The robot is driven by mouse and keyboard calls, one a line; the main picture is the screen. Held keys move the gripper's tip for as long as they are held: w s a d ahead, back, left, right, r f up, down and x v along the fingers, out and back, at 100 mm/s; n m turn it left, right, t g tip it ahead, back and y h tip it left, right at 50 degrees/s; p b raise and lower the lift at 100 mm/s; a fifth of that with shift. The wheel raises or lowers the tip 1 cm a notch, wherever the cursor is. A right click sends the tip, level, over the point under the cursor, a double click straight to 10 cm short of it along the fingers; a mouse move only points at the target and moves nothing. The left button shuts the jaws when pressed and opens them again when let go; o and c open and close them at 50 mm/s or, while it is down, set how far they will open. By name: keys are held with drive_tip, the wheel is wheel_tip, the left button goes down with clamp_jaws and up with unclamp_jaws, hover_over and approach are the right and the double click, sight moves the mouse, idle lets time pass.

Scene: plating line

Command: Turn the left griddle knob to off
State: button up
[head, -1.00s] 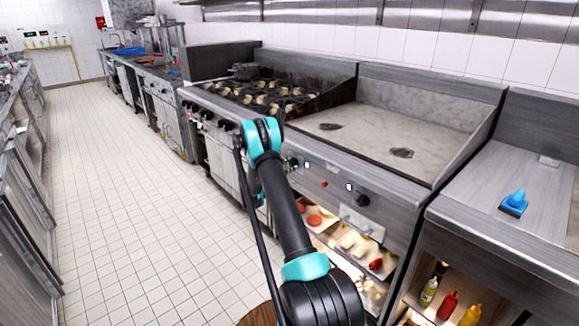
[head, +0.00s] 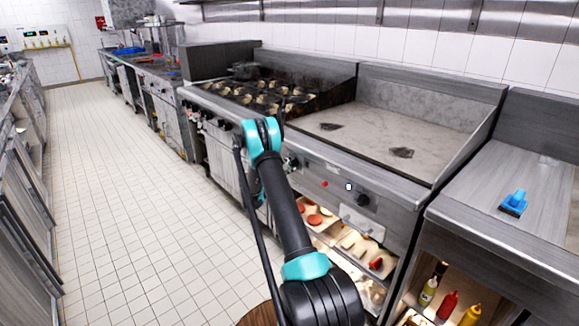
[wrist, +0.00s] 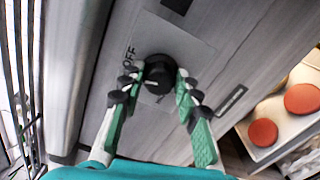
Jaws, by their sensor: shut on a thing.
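The left griddle knob (wrist: 158,70) is black and round, with a short white mark on its face, in the wrist view. It sits on a metal plate with the label OFF (wrist: 128,58) beside it at the left. The mark lies roughly sideways, towards the label's side. My gripper (wrist: 154,88) has a green-and-grey finger on each side of the knob and is shut on it. In the head view the left knob (head: 291,163) shows only partly beside my arm, and the gripper is hidden. The griddle (head: 370,130) has its right knob (head: 362,200) farther right.
A white light (head: 348,187) is lit by the right knob, and a red button (head: 324,184) sits between the knobs. A lit shelf with food trays (head: 350,240) is below. The burner range (head: 262,95) stands to the left. A blue scraper (head: 514,203) lies on the right counter.

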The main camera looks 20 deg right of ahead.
drive_tip(key=shift+d+m, duration=0.1)
drive_tip(key=shift+m, duration=1.2)
drive_tip(key=o, duration=1.1)
drive_tip(key=shift+o, duration=0.2)
drive_tip(key=v, duration=1.2)
